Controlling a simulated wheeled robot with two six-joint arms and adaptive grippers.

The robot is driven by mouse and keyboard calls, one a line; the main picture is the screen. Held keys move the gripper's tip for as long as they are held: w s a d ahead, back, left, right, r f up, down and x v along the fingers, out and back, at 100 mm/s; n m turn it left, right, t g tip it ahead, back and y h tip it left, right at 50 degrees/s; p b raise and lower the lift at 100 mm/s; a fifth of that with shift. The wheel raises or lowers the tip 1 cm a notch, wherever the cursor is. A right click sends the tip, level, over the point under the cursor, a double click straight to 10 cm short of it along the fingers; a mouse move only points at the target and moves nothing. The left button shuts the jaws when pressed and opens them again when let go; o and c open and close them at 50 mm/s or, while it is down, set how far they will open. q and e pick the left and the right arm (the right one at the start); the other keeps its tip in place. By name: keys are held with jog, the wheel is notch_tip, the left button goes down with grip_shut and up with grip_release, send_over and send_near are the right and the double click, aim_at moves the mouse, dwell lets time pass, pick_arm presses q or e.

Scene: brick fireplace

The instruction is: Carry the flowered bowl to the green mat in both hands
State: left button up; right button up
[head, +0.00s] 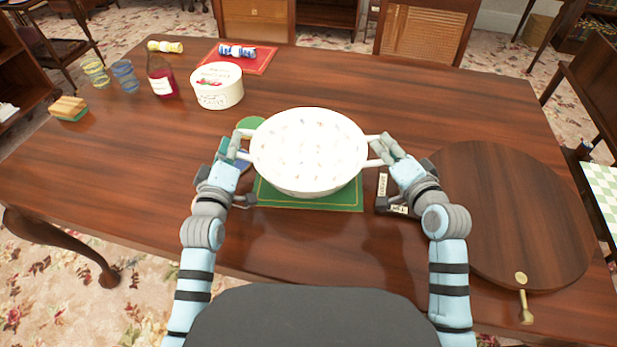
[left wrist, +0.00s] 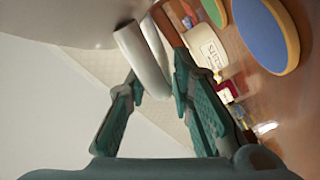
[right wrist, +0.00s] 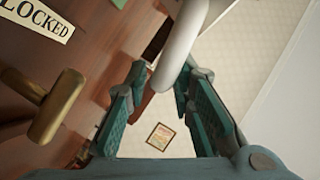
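The white flowered bowl (head: 308,150) is upright over the green mat (head: 310,203), hiding the mat's far part. I cannot tell whether its base touches the mat. My left gripper (head: 238,155) is closed around the bowl's left handle; that handle (left wrist: 143,60) shows between the fingers in the left wrist view. My right gripper (head: 385,150) is closed around the right handle, and this handle (right wrist: 178,48) sits between the fingertips in the right wrist view. The mat's near edge and front corners show below the bowl.
A round wooden board (head: 510,215) lies at right. A green disc (head: 250,123) and a blue one (left wrist: 265,32) lie left of the bowl. A round white box (head: 217,87) and a bottle (head: 160,78) stand behind left.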

pick_arm(q)
jog(key=shift+o, duration=0.4)
jog(key=shift+r, duration=0.15)
pick_arm(e)
jog(key=shift+o, duration=0.4)
jog(key=shift+r, duration=0.2)
pick_arm(q)
jog(key=shift+s, duration=0.1)
jog(key=shift+s, duration=0.4)
pick_arm(e)
jog(key=shift+s, duration=0.2)
pick_arm(q)
jog(key=s, duration=1.1)
jog(key=shift+a, duration=0.2)
pick_arm(e)
jog(key=v, duration=1.1)
jog(key=shift+s, duration=0.35)
jog(key=shift+d+r, duration=0.1)
jog(key=shift+r, duration=0.1)
